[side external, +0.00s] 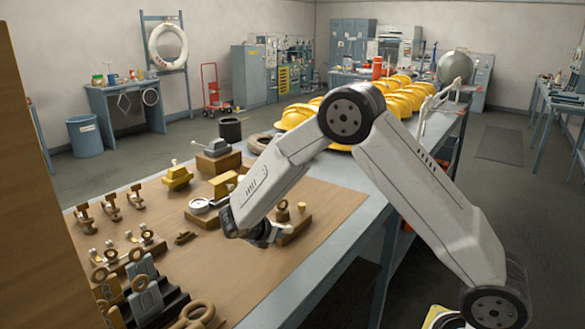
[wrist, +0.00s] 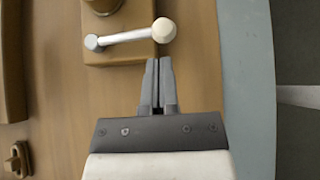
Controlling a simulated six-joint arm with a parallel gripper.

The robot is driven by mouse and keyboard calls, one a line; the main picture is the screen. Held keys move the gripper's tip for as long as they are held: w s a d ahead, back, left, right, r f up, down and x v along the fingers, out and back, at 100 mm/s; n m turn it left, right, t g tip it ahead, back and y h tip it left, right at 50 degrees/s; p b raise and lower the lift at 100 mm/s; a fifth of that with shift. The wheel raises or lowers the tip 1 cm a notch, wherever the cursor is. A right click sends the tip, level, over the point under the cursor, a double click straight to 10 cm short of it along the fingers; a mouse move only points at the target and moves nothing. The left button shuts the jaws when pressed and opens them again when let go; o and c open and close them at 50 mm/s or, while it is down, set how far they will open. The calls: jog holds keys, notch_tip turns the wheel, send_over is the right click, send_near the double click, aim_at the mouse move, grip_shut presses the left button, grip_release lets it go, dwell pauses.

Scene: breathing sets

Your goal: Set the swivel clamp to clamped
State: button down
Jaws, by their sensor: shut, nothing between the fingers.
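A wooden block (side external: 293,224) on the table carries a light lever with a pale ball knob; I take this to be the swivel clamp, though no label shows. In the wrist view the light lever (wrist: 125,37) runs sideways from a grey pivot at left to the pale ball knob (wrist: 164,30) at right, near the block's right edge. A round brown part (wrist: 102,3) is cut off above it. My gripper (wrist: 159,62) is shut and empty, its tips just below the knob in the picture. It also shows in the side view (side external: 274,233); contact cannot be told.
The brown tabletop (side external: 325,215) is clear to the right of the block, with a grey-blue edge (wrist: 245,90) beyond. Other fixtures stand left, including a white round dial (side external: 200,206) and a yellow block (side external: 177,177). Yellow helmets (side external: 405,103) crowd the table behind my arm.

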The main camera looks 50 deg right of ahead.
jog(key=shift+a, duration=0.1)
jog(key=shift+s+a+f, duration=0.15)
jog(key=shift+a+f, duration=0.05)
jog(key=shift+a, duration=0.6)
jog(key=shift+s+a+f, duration=0.1)
jog(key=shift+a, duration=0.5)
jog(key=shift+s+a+f, duration=0.1)
jog(key=shift+a, duration=0.45)
jog(key=s+v, duration=0.1)
jog(key=v, duration=0.8)
jog(key=shift+a+r, duration=0.25)
jog(key=shift+r, duration=0.05)
jog(key=shift+s, duration=0.15)
jog(key=s+m+y, duration=0.1)
jog(key=s+m, duration=0.1)
jog(key=s+d+f+m+y, duration=0.1)
jog(key=s+m+y, duration=0.1)
jog(key=s, duration=0.1)
jog(key=s+d+f+m+y, duration=0.1)
jog(key=s+m+y, duration=0.1)
jog(key=shift+s+f+g, duration=0.2)
jog(key=shift+f+g, duration=0.05)
jog(key=shift+g, duration=0.15)
jog(key=s+m+t+y, duration=0.3)
jog(key=s+m+y, duration=0.2)
jog(key=s+m, duration=0.3)
jog(key=f+m, duration=0.1)
jog(key=m, duration=0.3)
jog(key=shift+s+d, duration=0.25)
jog(key=shift+s, duration=0.1)
